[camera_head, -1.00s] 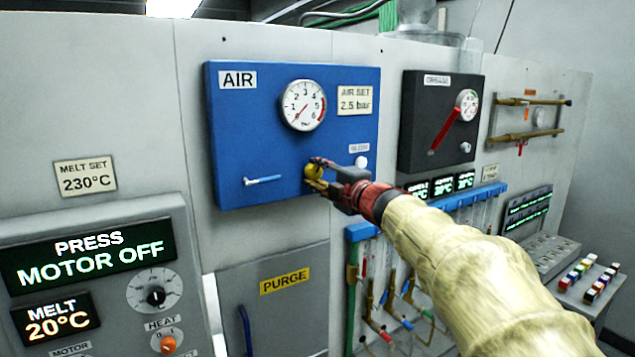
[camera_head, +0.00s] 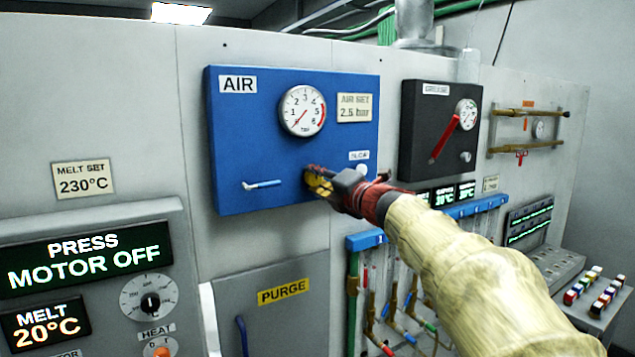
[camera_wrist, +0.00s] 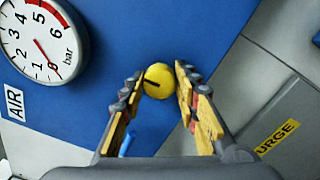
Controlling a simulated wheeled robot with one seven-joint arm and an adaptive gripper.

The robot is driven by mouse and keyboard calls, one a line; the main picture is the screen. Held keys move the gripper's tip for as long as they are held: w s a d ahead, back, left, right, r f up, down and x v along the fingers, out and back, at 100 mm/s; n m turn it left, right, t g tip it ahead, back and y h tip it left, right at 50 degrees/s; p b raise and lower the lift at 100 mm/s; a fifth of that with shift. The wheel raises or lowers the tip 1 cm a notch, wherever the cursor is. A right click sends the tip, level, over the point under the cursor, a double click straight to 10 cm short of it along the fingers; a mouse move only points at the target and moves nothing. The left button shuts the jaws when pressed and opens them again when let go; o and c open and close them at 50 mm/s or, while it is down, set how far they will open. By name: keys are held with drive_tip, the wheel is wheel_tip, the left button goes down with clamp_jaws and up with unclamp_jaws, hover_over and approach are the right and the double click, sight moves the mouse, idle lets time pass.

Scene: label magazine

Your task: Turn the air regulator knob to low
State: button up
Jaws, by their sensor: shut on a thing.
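The blue AIR panel (camera_head: 230,130) carries a round pressure gauge (camera_head: 302,110) with its red needle pointing low, close to 0. The yellow regulator knob (camera_wrist: 164,74) shows in the wrist view with a dark pointer line on its face. My gripper (camera_wrist: 160,88) has one finger on each side of the knob, closed on it. In the head view my gripper (camera_head: 318,185) reaches in from the right and mostly hides the knob. A small white label and a pale round knob (camera_head: 361,170) sit just right of the gripper.
A blue-handled lever (camera_head: 262,185) projects from the panel's lower left. A sign (camera_head: 355,107) reads AIR SET 2.5 bar. The black grease panel (camera_head: 420,120) with a red lever is to the right. The PURGE door (camera_head: 265,320) is below.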

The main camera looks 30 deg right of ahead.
drive_tip(key=shift+f, duration=0.1)
drive_tip(key=o, duration=1.2)
drive_tip(key=shift+c, duration=0.2)
drive_tip(key=shift+s, duration=0.1)
drive_tip(key=s, duration=1.1)
drive_tip(key=shift+s+d, duration=0.25)
drive_tip(key=shift+s, duration=0.15)
